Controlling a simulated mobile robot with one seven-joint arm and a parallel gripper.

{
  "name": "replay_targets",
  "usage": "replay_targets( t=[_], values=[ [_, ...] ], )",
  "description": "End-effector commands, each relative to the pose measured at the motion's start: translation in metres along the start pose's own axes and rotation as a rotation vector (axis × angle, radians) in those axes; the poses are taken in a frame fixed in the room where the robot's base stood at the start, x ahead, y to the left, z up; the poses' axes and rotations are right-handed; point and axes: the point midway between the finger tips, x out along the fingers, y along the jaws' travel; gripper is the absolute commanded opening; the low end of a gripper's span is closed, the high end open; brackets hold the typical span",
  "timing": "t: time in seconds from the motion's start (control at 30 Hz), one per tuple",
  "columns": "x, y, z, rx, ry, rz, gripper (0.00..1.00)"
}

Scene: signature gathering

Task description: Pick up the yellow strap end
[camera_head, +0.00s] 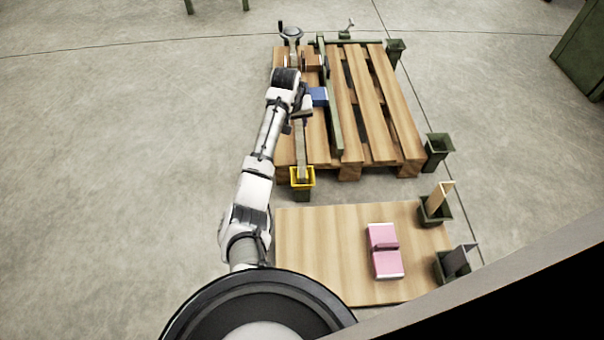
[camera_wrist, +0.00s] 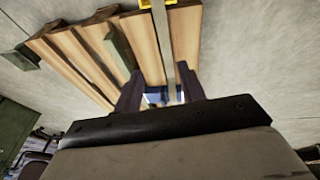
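A yellow square frame (camera_head: 302,178) sits around the top of a small dark green holder at the pallet's near left corner. A pale grey strap (camera_head: 301,150) runs from it along the pallet's left side toward my gripper (camera_head: 304,113). In the wrist view the yellow frame (camera_wrist: 157,3) is at the top edge, away from my fingers. The strap (camera_wrist: 162,40) runs down between my two dark fingers (camera_wrist: 160,92), which are apart. A blue block (camera_head: 319,96) lies beside my gripper in the head view. Blue also shows beyond the fingers in the wrist view. Contact with the strap is unclear.
The wooden pallet (camera_head: 380,110) has a long green bar (camera_head: 334,115) across it. More green holders stand along its right side, one (camera_head: 438,150) near the corner. A wooden board (camera_head: 320,255) with a pink block (camera_head: 384,250) lies in front. Floor at left is clear.

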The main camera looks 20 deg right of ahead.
Motion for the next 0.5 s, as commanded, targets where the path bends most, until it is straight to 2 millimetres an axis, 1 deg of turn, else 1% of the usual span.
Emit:
replay_targets(
  t=[0.03, 0.1, 0.2, 0.37, 0.5],
  values=[
    [0.027, 0.005, 0.022, 0.019, -0.086, -0.034, 0.4],
    [0.045, 0.009, 0.046, 0.036, -0.182, -0.075, 0.4],
    [0.061, 0.011, 0.066, 0.047, -0.259, -0.11, 0.4],
    [0.087, 0.007, 0.078, 0.049, -0.283, -0.123, 0.4],
    [0.114, 0.003, 0.085, 0.049, -0.279, -0.121, 0.4]
  ],
)
